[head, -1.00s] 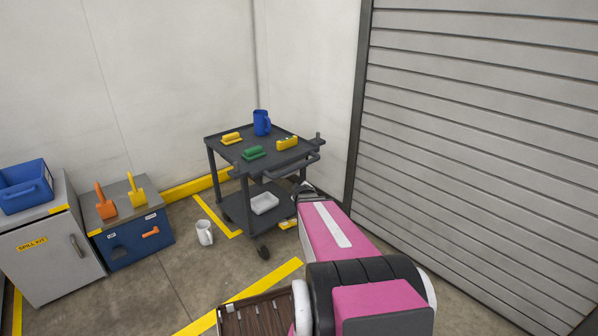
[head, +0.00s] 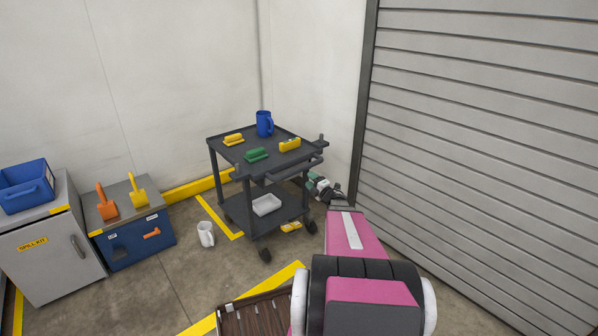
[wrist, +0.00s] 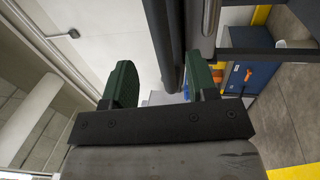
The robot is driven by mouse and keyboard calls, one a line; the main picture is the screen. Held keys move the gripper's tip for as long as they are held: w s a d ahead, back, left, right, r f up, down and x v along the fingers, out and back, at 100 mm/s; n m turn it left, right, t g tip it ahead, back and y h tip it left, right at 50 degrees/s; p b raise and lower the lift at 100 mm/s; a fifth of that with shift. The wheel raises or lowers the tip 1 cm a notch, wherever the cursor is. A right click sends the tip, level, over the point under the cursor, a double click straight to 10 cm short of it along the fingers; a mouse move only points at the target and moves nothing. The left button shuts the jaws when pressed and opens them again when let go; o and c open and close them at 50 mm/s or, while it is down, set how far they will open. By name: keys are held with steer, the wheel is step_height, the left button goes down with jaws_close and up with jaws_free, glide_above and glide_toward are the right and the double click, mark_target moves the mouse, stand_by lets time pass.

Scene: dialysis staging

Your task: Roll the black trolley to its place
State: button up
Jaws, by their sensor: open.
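The black trolley (head: 262,206) stands upright near the corner of the walls, with its push handle (head: 290,173) on the near right side. A blue jug, two yellow brushes and a green brush are on its top; a white tray (head: 266,204) is on its lower shelf. My gripper (head: 316,184) is open, just right of the trolley below handle height. In the wrist view its green fingers (wrist: 162,84) are apart, with a dark bar (wrist: 166,45) of the trolley beyond and between them. I cannot tell whether they touch it.
Yellow floor lines (head: 220,218) lie left of and in front of the trolley. A white mug (head: 206,234) stands on the floor beside it. A blue chest (head: 130,240) and a spill kit cabinet (head: 50,262) are at left. A shutter (head: 480,150) closes the right side.

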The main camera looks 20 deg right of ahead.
mark_target(299, 170)
steer(key=x, duration=0.9)
